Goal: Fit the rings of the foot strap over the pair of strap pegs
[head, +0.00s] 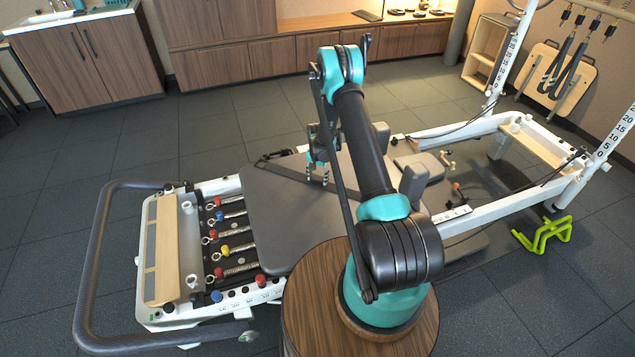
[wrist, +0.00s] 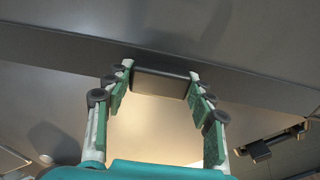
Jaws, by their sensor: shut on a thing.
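My gripper (head: 318,178) points down over the grey padded carriage (head: 285,225), near its far side. In the wrist view my gripper (wrist: 160,88) is shut on a dark grey padded piece, which appears to be part of the foot strap (wrist: 160,83). In the head view a dark strap-like band (head: 285,171) runs from the carriage's far edge toward the fingers. Its rings cannot be made out. Two white knobs, which look like the strap pegs (head: 187,207) (head: 192,281), stand at the left end of the frame beside the wooden board.
A dark tubular bar (head: 92,255) loops around the left end. Springs with coloured ends (head: 230,249) lie between the board and carriage. Grey shoulder blocks (head: 414,180) stand right of my arm. A lime-green stand (head: 542,235) is on the floor at right. The floor on the far side is clear.

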